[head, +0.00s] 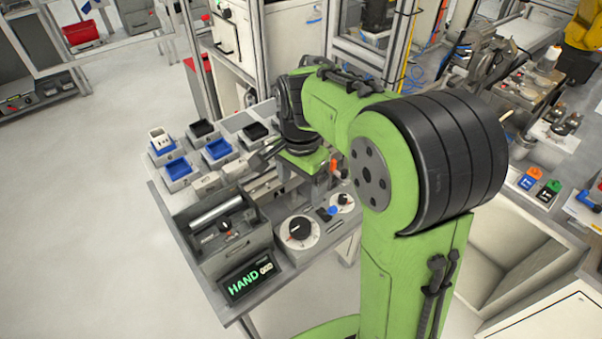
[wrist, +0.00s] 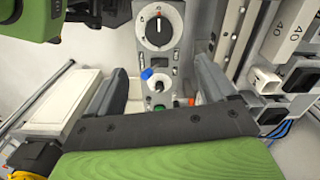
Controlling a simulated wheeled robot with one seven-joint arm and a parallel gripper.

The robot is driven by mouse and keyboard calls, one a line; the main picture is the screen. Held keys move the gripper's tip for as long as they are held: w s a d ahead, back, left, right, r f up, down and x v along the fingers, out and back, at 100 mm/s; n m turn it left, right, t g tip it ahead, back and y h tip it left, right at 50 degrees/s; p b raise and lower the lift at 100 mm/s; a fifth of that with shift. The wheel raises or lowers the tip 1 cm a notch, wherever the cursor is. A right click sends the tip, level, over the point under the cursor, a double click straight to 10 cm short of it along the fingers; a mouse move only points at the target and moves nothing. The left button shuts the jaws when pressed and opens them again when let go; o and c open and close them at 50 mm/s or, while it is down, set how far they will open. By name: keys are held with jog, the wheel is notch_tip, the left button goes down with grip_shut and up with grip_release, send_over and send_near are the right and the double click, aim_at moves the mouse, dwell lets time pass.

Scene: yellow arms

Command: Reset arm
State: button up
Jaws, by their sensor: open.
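My green arm reaches across the middle of the head view, over the grey workbench (head: 242,304). In the wrist view my gripper (wrist: 160,70) has its two dark fingers spread wide apart, with nothing held between them. Past the fingers a grey control panel shows, with a large black-and-white dial (wrist: 158,31), a blue knob (wrist: 148,73) and a smaller dial (wrist: 158,86). In the head view a large dial (head: 299,231) and a blue knob (head: 332,210) lie on the bench in front of the arm. The exact fingertip height above the panel cannot be told.
Small trays with blue (head: 178,170) and black (head: 255,131) inserts stand at the bench's left. An open grey box (head: 239,258) holds a metal cylinder (head: 215,212). A display reading HAND (head: 244,283) sits at the front. Floor at left is clear; equipment crowds the right.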

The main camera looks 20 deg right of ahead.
jog(key=shift+r, duration=0.5)
